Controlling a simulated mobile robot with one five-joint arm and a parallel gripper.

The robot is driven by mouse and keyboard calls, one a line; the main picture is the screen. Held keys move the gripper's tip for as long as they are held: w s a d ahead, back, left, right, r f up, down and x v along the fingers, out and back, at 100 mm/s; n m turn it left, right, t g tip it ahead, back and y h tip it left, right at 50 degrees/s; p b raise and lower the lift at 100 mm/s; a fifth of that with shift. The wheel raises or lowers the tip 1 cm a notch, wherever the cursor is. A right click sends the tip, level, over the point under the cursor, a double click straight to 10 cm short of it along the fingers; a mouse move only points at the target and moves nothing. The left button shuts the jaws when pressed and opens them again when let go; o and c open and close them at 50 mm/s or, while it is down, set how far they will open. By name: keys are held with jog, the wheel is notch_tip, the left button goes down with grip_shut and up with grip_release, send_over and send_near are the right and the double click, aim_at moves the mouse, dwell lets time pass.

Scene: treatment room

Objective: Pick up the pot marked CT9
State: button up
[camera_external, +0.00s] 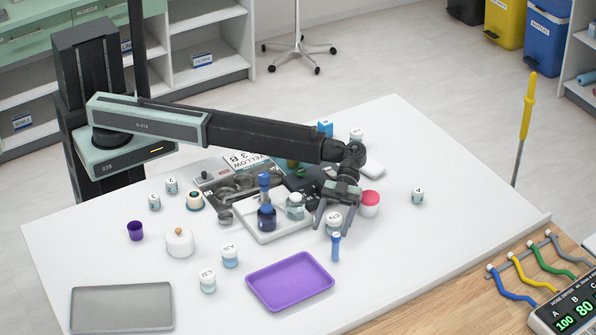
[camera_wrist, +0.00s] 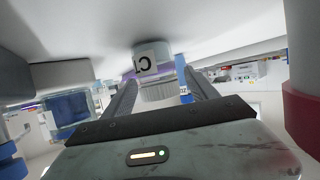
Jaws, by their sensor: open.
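A small pot with a white lid (camera_external: 334,219) stands on the white table, between my gripper's fingers in the external view; its lid mark starts with C and the rest is too small to read surely. In the wrist view the same kind of pot (camera_wrist: 156,88) shows ahead, between the fingertips, with part of a label starting with C. My gripper (camera_external: 332,226) is open, its two fingers pointing down on either side of the pot. The fingers also show in the wrist view (camera_wrist: 162,80). I cannot tell whether they touch the pot.
A white tray (camera_external: 262,236) with bottles lies left. A purple tray (camera_external: 290,281) is in front. Other pots stand left and right. The table's right front is clear.

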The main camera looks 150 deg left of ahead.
jog(key=shift+w+d+f, duration=0.25)
jog(key=shift+w+d, duration=0.05)
jog(key=shift+d, duration=0.05)
jog(key=shift+r, duration=0.1)
jog(key=c, duration=1.5)
jog(key=shift+o, duration=0.2)
jog(key=shift+r, duration=0.1)
